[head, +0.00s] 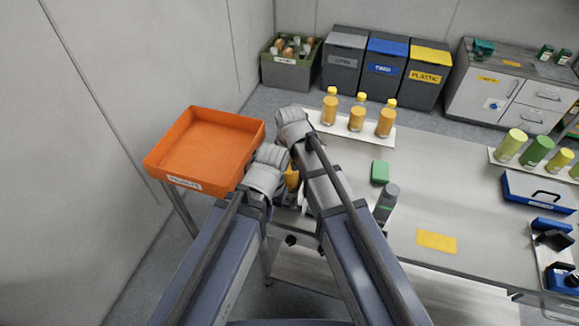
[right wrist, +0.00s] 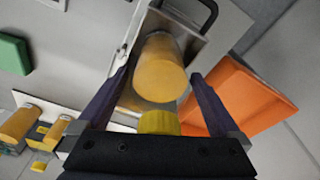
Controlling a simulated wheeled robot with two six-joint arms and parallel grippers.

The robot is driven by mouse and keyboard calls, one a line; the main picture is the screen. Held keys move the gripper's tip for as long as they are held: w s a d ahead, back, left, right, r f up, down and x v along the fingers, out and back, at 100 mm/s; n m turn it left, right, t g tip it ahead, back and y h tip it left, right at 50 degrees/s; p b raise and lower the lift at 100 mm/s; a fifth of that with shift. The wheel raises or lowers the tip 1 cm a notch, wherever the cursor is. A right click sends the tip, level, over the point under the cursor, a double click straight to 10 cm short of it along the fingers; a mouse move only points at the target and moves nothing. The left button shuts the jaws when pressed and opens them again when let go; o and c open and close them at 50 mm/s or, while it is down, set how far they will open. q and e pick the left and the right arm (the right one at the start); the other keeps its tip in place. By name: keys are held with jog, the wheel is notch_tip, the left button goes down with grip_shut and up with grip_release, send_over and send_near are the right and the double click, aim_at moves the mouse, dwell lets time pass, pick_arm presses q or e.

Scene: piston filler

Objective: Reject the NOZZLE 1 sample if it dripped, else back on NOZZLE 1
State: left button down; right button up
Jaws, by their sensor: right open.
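A bottle of orange liquid with a yellow cap (right wrist: 160,75) lies between the spread fingers of my right gripper (right wrist: 160,112) in the right wrist view. The fingers stand apart on both sides of it. A sliver of orange (head: 292,179) shows between my two wrists in the head view. My left gripper (head: 267,172) is beside it, its fingers hidden by the wrist. An orange tray with a white label (head: 205,143) stands to the left; its inside looks empty. Three similar bottles (head: 357,116) stand on a white strip at the table's back. No drip can be made out.
A green block (head: 380,172), a dark grey cylinder (head: 386,203) and a yellow card (head: 436,242) are on the grey table. Bins (head: 387,70) and a green crate (head: 289,64) stand behind. Yellow-green containers (head: 510,146) and blue items are on the right.

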jog(key=shift+c, duration=0.2)
grip_shut()
dwell(0.5)
jog(key=shift+s, duration=0.2)
jog(key=shift+s+a+r, duration=0.15)
jog(key=shift+s, duration=0.15)
jog(key=shift+r+p, duration=0.15)
jog(key=shift+p, duration=0.15)
jog(key=shift+r+p, duration=3.35)
